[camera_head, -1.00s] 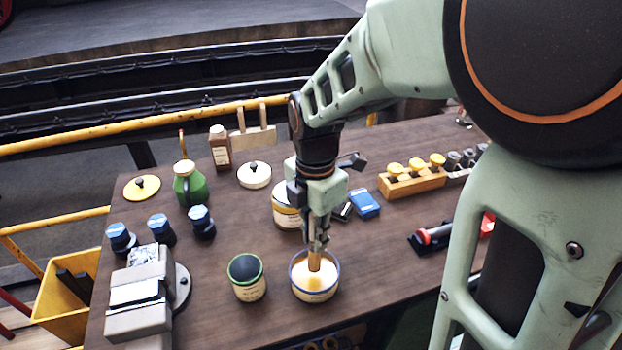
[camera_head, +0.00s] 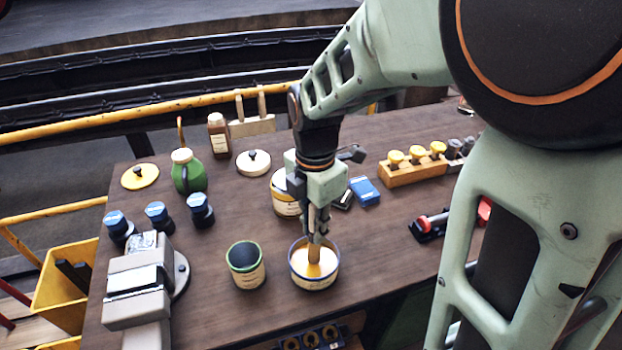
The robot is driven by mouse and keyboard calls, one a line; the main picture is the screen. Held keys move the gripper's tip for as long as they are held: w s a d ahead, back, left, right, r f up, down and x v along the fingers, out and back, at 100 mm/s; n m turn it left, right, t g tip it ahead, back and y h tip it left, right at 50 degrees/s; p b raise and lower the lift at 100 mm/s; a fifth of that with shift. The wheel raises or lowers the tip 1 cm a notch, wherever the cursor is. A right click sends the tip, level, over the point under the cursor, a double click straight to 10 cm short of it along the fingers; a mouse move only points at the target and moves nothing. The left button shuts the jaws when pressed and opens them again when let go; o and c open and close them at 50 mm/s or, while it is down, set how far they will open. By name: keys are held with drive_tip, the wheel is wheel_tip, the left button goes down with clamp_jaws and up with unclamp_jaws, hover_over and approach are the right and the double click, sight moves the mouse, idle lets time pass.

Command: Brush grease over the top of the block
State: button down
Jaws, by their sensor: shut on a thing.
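My gripper (camera_head: 318,232) is shut on a brush (camera_head: 314,254), which points down into an open tin of yellow grease (camera_head: 315,283) with a blue rim. The brush's lower end is hidden in the tin. A grey vise (camera_head: 138,290) stands at the bench's left front. A small block with a shiny, mottled top (camera_head: 142,243) shows at its back; I cannot tell how it is held.
A green-rimmed tin with dark contents (camera_head: 245,265) stands just left of the grease tin. Blue-capped jars (camera_head: 157,213), a green jug (camera_head: 187,172) and another tin (camera_head: 284,195) stand farther back. Bare bench (camera_head: 215,235) lies between the vise and tins.

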sight(315, 208)
drive_tip(key=shift+f+b, duration=0.4)
drive_tip(key=shift+f, duration=0.15)
idle(1.2)
drive_tip(key=shift+r+p, duration=2.8)
drive_tip(key=shift+r, duration=0.8)
drive_tip(key=shift+s+f, duration=0.1)
